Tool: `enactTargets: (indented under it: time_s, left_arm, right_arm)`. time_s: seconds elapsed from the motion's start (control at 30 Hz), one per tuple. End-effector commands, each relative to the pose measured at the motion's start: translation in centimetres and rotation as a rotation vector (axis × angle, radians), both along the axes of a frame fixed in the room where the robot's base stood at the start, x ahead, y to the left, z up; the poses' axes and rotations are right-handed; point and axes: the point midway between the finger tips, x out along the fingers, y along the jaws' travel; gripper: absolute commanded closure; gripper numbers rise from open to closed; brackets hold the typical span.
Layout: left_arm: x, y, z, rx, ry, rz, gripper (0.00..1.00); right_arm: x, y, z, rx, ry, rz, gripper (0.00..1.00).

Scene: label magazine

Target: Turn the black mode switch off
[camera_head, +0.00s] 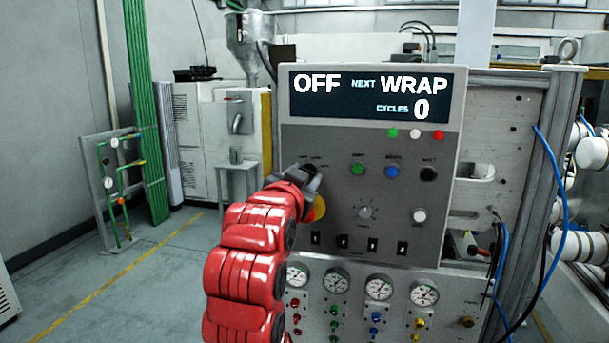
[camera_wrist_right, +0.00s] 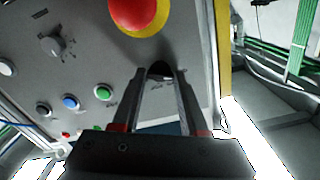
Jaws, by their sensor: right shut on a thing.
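The black mode switch (camera_wrist_right: 159,70) sits at the upper left of the grey control panel (camera_head: 335,225). In the right wrist view its dark knob shows between the fingertips, partly covered by them. My right gripper (camera_wrist_right: 160,76) is shut on the switch. In the head view the right gripper (camera_head: 311,172) reaches the panel at the switch and mostly hides it. The display (camera_head: 372,97) above reads OFF, NEXT WRAP and CYCLES 0. My left gripper is not in view.
A red emergency button on a yellow base (camera_wrist_right: 140,14) is close to the gripper. Green (camera_head: 358,170), blue (camera_head: 392,172) and black (camera_head: 428,174) buttons lie to the right, with a dial (camera_head: 365,212) below. Gauges (camera_head: 379,287) line the lower panel. Open floor lies left.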

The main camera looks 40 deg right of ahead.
Motion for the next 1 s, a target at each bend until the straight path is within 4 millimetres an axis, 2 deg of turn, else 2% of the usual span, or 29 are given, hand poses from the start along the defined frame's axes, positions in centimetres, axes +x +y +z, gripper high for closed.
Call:
enactTargets:
  time_s: [0.43, 0.47, 0.6, 0.63, 1.0]
  left_arm:
    - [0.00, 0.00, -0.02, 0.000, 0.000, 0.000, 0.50]
    - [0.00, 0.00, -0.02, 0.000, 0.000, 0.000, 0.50]
    - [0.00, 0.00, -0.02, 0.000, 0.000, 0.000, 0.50]
    - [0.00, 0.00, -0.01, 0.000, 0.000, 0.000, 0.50]
    - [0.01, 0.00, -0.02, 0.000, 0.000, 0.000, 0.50]
  right_arm:
    - [0.06, -0.02, -0.27, -0.002, 0.013, -0.001, 1.00]
    - [0.07, -0.02, -0.28, -0.002, 0.013, -0.001, 0.55]
    - [0.05, -0.01, -0.19, -0.003, 0.011, 0.000, 0.30]
    - [0.04, -0.02, -0.19, -0.003, 0.011, 0.000, 0.27]
    - [-0.31, 0.51, -0.06, -0.005, 0.007, 0.001, 0.27]
